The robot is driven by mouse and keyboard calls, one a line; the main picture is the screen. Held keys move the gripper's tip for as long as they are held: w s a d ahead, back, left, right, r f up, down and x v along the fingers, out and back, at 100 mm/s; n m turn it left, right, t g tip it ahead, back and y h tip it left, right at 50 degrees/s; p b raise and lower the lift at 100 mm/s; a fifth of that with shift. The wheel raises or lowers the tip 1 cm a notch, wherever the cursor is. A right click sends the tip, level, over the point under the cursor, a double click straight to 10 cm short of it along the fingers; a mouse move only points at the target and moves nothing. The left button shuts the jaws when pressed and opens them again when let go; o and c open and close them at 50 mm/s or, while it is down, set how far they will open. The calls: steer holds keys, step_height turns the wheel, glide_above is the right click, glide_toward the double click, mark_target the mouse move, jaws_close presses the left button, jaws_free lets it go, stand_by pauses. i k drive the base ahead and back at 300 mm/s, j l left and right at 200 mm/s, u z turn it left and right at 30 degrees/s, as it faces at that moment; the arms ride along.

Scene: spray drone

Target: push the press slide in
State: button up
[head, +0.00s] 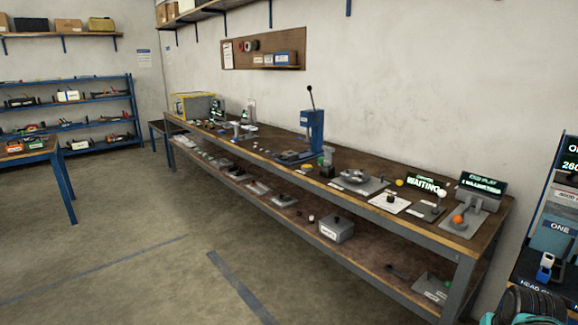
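A blue press (313,122) with a black lever pointing up stands at the back of the long workbench (415,245), near the middle of the head view. A low blue and dark part (292,156) sticks out from the foot of the press toward the front left. It may be the press slide, but it is too small to tell how far in or out it sits. My gripper is not in view, so its distance from the press and its state do not show.
Small parts and fixtures crowd the benchtop on both sides of the press. A lit display reading WAITING (424,183) and an orange ball knob (458,219) are at the right end. A lower shelf holds a grey box (337,229). The floor (150,260) in front is clear.

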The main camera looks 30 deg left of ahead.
mark_target(288, 158)
steer(key=i+j+u, duration=0.1)
steer(key=i+j, duration=0.25)
steer(key=i+j+u, duration=0.1)
steer(key=i+j, duration=0.25)
steer(key=j, duration=0.2)
